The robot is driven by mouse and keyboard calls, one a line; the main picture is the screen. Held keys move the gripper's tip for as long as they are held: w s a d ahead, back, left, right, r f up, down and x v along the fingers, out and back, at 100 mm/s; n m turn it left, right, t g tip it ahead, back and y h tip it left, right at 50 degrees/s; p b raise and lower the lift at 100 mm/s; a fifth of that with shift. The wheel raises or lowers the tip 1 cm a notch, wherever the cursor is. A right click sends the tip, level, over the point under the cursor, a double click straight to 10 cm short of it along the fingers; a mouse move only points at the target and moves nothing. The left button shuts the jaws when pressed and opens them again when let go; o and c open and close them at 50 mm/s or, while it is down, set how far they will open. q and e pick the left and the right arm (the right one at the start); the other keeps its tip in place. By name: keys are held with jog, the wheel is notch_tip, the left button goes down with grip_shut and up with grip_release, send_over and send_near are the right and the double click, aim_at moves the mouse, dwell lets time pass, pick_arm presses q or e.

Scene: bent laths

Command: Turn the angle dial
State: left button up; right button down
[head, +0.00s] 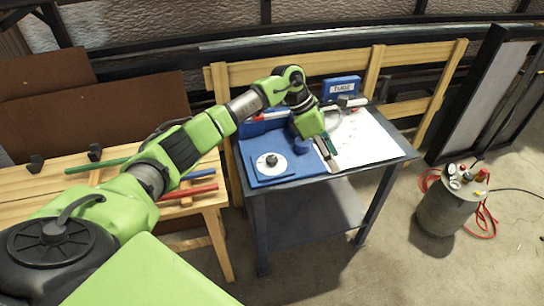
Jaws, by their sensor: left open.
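A white round dial (271,164) with a dark centre sits on a blue plate (258,181) at the left front of the small table; it looks like the angle dial. My left gripper (331,160) is open and points down over the table, to the right of the dial and apart from it. Its fingertips are close to the edge of the white sheet (368,142). No object shows between the fingers. My right gripper is not in view.
A blue box labelled "heat" (342,88) stands at the table's back. A wooden bench (60,178) at left holds a green rod (97,165), a red rod (188,192) and a blue rod (199,174). A grey tank (446,207) with red hose stands right.

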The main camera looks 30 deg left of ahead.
aim_at(272, 158)
pick_arm(q)
jog(key=s+a+r+g+y, duration=0.1)
jog(key=s+a+r+y, duration=0.15)
jog(key=a, duration=0.65)
jog(key=s+a+r+g+y, duration=0.1)
jog(key=a+r+y, duration=0.3)
jog(key=a, duration=0.5)
jog(key=shift+m, duration=0.3)
jog(key=f, duration=0.9)
jog(key=f+p, duration=0.1)
jog(key=f, duration=0.3)
jog(key=shift+w+f, duration=0.3)
jog(key=c, duration=1.1)
